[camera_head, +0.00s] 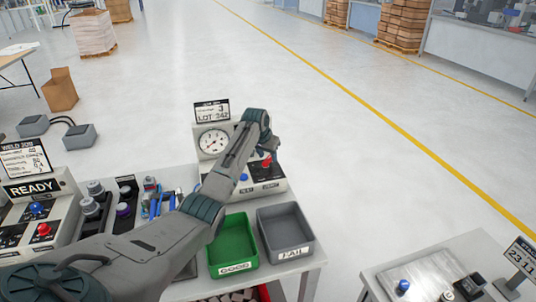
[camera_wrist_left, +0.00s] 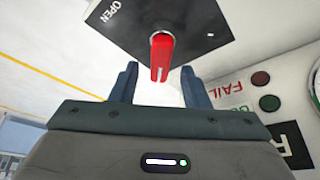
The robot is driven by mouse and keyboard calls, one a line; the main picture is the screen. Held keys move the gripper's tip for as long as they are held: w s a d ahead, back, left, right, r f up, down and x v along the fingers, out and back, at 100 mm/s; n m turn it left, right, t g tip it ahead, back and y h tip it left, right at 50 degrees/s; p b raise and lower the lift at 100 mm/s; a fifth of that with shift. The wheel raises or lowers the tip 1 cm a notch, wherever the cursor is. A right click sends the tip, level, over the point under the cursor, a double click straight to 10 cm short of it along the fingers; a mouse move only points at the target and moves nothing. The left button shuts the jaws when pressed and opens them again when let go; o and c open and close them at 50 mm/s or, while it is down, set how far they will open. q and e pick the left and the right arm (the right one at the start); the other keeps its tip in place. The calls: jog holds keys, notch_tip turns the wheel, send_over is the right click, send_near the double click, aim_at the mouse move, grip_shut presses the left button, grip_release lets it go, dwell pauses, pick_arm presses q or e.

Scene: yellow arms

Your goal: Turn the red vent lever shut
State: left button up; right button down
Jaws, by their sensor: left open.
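The red vent lever (camera_wrist_left: 161,58) sticks out from a black plate (camera_wrist_left: 190,25) marked OPEN in the left wrist view. In the head view the red lever (camera_head: 267,161) is on the front right of the gauge box (camera_head: 213,140), partly hidden by my left arm. My left gripper (camera_wrist_left: 159,70) is open, with one finger on each side of the lever's end in the picture. Gaps show on both sides and I see no contact. In the head view my left gripper (camera_head: 270,146) is over the box's right part. My right gripper is out of view.
A green tray (camera_head: 215,252) and a grey FAIL tray (camera_head: 304,246) stand in front of the box. Tools (camera_head: 160,205) and a READY station (camera_head: 35,187) are to the left. A second table (camera_head: 470,243) is at lower right.

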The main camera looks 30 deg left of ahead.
pick_arm(q)
jog(key=shift+f, duration=0.35)
jog(key=shift+f, duration=0.1)
jog(key=shift+w, duration=0.1)
grip_shut()
